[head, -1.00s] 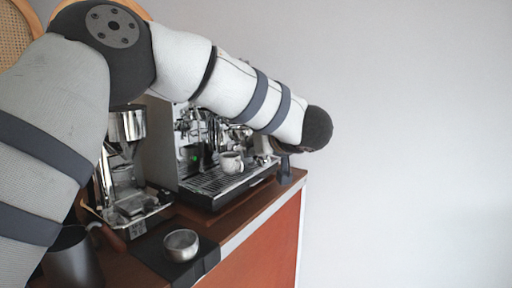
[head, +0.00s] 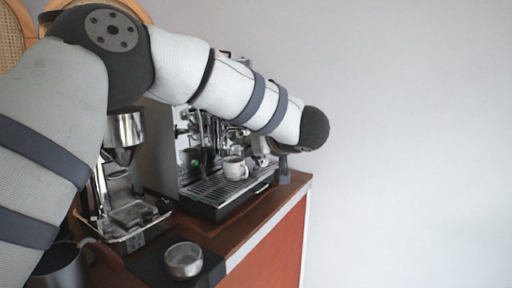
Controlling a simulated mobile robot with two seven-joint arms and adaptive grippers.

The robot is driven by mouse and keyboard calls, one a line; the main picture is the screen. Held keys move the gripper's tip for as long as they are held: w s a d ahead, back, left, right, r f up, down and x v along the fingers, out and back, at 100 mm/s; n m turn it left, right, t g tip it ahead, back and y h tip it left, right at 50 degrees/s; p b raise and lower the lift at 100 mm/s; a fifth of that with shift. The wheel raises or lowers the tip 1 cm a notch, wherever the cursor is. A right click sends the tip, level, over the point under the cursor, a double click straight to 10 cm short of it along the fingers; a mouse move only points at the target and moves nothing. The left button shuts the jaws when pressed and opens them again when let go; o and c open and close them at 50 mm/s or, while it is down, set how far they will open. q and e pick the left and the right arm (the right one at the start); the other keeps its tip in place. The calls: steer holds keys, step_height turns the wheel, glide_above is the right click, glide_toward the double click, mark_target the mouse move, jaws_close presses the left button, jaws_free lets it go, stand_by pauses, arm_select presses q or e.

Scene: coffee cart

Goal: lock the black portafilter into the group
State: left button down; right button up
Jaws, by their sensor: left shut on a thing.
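The espresso machine (head: 205,150) stands on the cart, its upper front largely covered by my left arm. Its group is mostly hidden behind the forearm. My left gripper (head: 262,148) shows only as a small part under the arm's far end, at the machine's front. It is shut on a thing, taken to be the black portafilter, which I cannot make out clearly. A dark upright piece (head: 283,167) shows just below the arm's end; I cannot tell what it belongs to. Whether the portafilter touches the group is hidden. My right gripper is not in view.
A white cup (head: 235,169) stands on the drip tray (head: 215,190). A grinder (head: 125,150) is left of the machine. A metal bowl (head: 183,260) sits on a dark mat (head: 208,275) in front. A metal pitcher (head: 62,268) is at lower left.

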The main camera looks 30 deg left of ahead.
arm_select(q)
steer(key=shift+d+r, duration=0.15)
steer(key=shift+r, duration=0.15)
stand_by(0.5)
steer(key=shift+r, duration=1.2)
stand_by(0.5)
steer(key=shift+w+d+n+g+y, duration=0.3)
steer(key=shift+w+n+g+y, duration=0.25)
steer(key=shift+n+g+y, duration=0.05)
